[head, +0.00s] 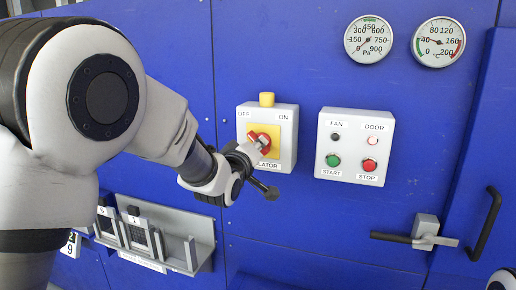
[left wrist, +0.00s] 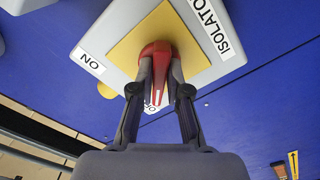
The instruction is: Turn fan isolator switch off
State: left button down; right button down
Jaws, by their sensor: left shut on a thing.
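The fan isolator is a light grey box (head: 286,158) with a yellow plate (head: 287,134) on the blue panel. It has OFF at its upper left, ON at its upper right and ISOLATOR below. Its red switch handle (head: 275,138) also shows in the left wrist view (left wrist: 155,48). My left gripper (head: 262,144) is shut on the red handle, one finger on each side in the left wrist view (left wrist: 160,75). My right gripper is not in view.
To the right is a control box (head: 355,148) with fan and door lamps, a green START button (head: 333,160) and a red STOP button (head: 369,165). Two dials hang above. A door handle (head: 486,222) and latch (head: 424,236) are at the lower right. A grey rack (head: 190,222) is below left.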

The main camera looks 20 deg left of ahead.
pick_arm(q)
jog(key=shift+r, duration=0.25)
jog(key=c, duration=1.2)
grip_release()
jog(key=shift+o, duration=0.2)
jog(key=shift+s+a, duration=0.1)
jog(key=shift+a, duration=0.05)
jog(key=shift+s+f, duration=0.1)
jog(key=shift+f, duration=0.05)
jog(key=s, duration=1.1)
jog(key=shift+s+a, duration=0.2)
jog(key=shift+s, duration=0.2)
